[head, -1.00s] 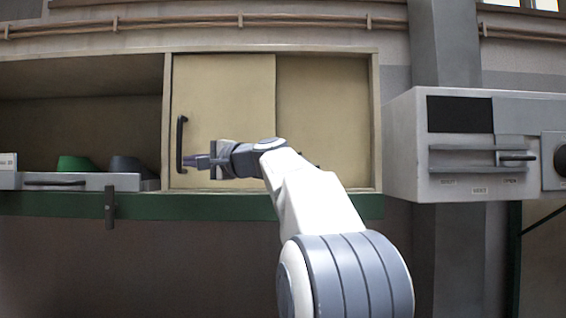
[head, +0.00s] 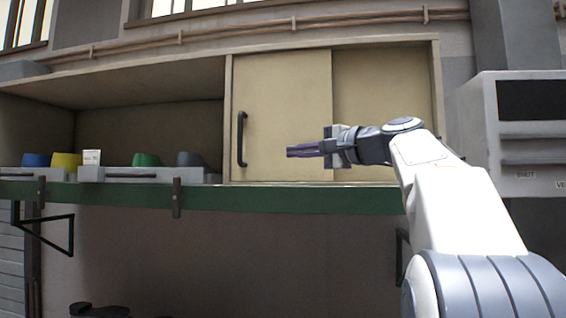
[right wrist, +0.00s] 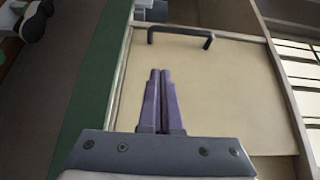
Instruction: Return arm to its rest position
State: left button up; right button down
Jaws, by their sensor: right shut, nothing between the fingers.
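My right gripper (head: 290,151) is shut and empty, its purple-grey fingers pressed together and pointing left in the head view. It appears in front of the cabinet's sliding door (head: 285,110), to the right of the black door handle (head: 241,139) and apart from it. In the right wrist view the closed fingers (right wrist: 159,75) point towards the handle (right wrist: 181,36), with the tan door behind. My right arm comes in from the lower right. My left gripper is not in view.
Left of the door, an open shelf holds blue (head: 36,160), yellow (head: 66,162), green (head: 146,160) and grey (head: 189,159) objects behind grey trays (head: 150,176). A green ledge (head: 300,198) runs below. A grey machine (head: 530,130) stands at right.

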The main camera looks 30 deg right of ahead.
jog(key=w+a+f+n+g+y, duration=0.25)
jog(key=a+f+g, duration=0.25)
jog(key=a+f, duration=0.9)
jog(key=s+a+f+n+g+h, duration=0.1)
jog(key=s+a+f+n+g, duration=0.2)
jog(key=a+f, duration=0.35)
jog(key=s+a+f+n+g, duration=0.2)
jog(key=s+a+f, duration=0.2)
jog(key=f, duration=0.5)
jog(key=s+a+f+n+g+h, duration=0.1)
jog(key=s+a+f+n+g, duration=0.15)
jog(key=s+f, duration=0.4)
jog(key=s+a+f+n+g+h, duration=0.1)
jog(key=s+a+f+n+g, duration=0.2)
jog(key=s+f, duration=0.35)
jog(key=s+d+f+n+g+h, duration=0.1)
jog(key=s+d+f+n+h, duration=0.2)
jog(key=s+f+n, duration=0.5)
jog(key=s+f+h, duration=0.1)
jog(key=s+f, duration=0.2)
jog(key=s, duration=0.1)
jog(key=shift+s, duration=0.35)
jog(key=shift+g, duration=0.25)
